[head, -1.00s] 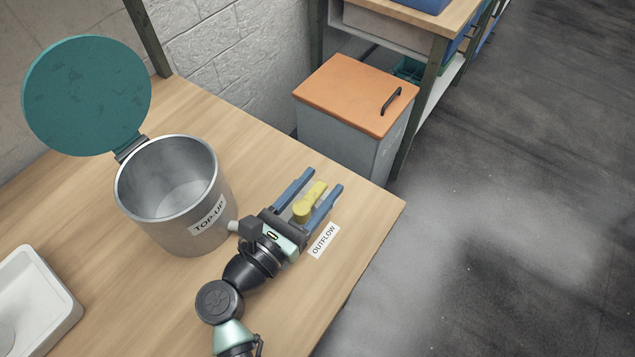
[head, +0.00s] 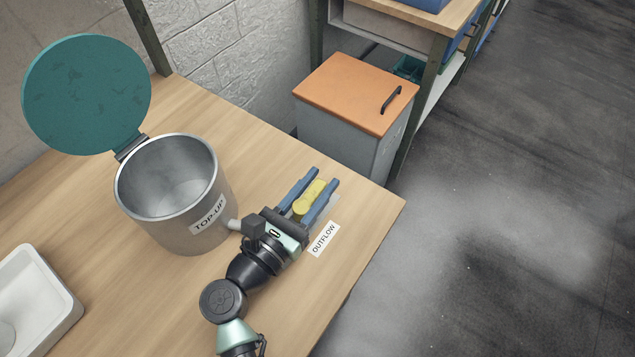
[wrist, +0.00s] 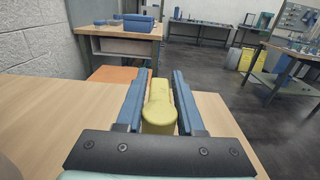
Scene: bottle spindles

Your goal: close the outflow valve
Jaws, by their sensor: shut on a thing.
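The yellow outflow valve handle (head: 308,202) sits by the OUTFLOW label (head: 324,239), beside the metal pot (head: 180,205) marked TOP-UP. My gripper (head: 320,177) has its blue fingers on either side of the handle and is shut on it. In the wrist view the yellow handle (wrist: 158,106) lies lengthwise between the fingers, its rounded end towards the palm. The valve body and the lower part of its pipe are hidden behind my gripper. A short grey pipe stub shows between pot and gripper.
The pot's teal lid (head: 88,95) stands open. A white tray (head: 38,305) lies at the left front of the wooden table (head: 110,225). A grey cabinet with an orange top (head: 352,92) stands beyond the table's far edge. The table's right edge is close to my gripper.

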